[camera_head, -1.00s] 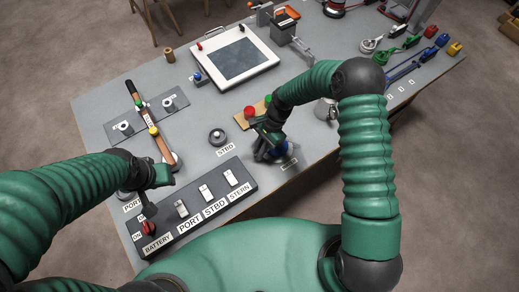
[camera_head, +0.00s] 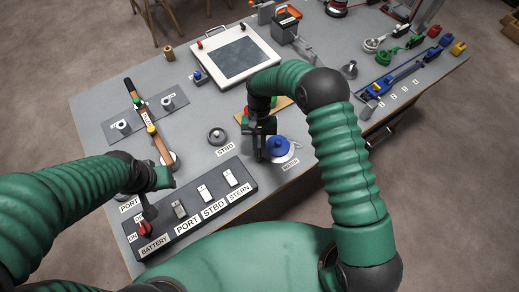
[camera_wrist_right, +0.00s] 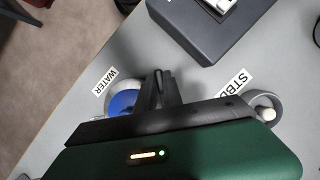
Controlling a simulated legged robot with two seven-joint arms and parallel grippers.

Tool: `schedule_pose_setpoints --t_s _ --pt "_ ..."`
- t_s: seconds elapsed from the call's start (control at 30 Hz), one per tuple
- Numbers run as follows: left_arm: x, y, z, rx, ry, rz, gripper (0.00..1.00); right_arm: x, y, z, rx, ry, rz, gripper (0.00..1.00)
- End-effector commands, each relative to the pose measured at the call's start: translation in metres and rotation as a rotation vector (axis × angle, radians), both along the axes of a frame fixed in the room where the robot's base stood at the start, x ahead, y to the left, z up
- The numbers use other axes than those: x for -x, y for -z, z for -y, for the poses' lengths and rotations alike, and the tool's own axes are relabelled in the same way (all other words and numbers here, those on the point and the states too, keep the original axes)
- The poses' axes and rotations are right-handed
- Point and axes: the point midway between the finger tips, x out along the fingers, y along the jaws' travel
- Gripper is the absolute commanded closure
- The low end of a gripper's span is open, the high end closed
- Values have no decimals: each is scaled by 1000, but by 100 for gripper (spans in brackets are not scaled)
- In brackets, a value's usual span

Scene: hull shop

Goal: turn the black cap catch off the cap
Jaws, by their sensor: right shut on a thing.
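The blue cap (camera_head: 279,146) sits on a pale round base by the WATER label (camera_head: 290,163), near the table's front edge. My right gripper (camera_head: 262,156) is low at the cap's left side, its fingers shut. In the right wrist view, the blue cap (camera_wrist_right: 124,103) shows just left of the dark fingers (camera_wrist_right: 162,88). The black cap catch cannot be told apart from the dark fingers, which hide the spot between them. My left gripper (camera_head: 161,178) is near the PORT label; its fingers are not clear.
A switch panel (camera_head: 192,213) lies in front, with a red battery knob (camera_head: 144,229). A grey round fitting (camera_head: 217,136) by the STBD label is left of my right gripper. Red and green buttons on a wooden board stand behind it. A white-framed screen (camera_head: 240,57) is farther back.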

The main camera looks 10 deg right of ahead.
Motion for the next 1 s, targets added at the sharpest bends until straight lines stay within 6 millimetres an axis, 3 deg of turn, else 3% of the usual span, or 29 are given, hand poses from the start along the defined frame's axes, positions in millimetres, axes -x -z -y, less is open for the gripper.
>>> schedule_pose_setpoints --t_s 0.5,1.0 --pt "0 7 0 0 0 0 64 -5 -2 -3 1 -441 15 100" --pt "0 8 0 0 0 0 64 -5 -3 -4 1 -607 18 100"
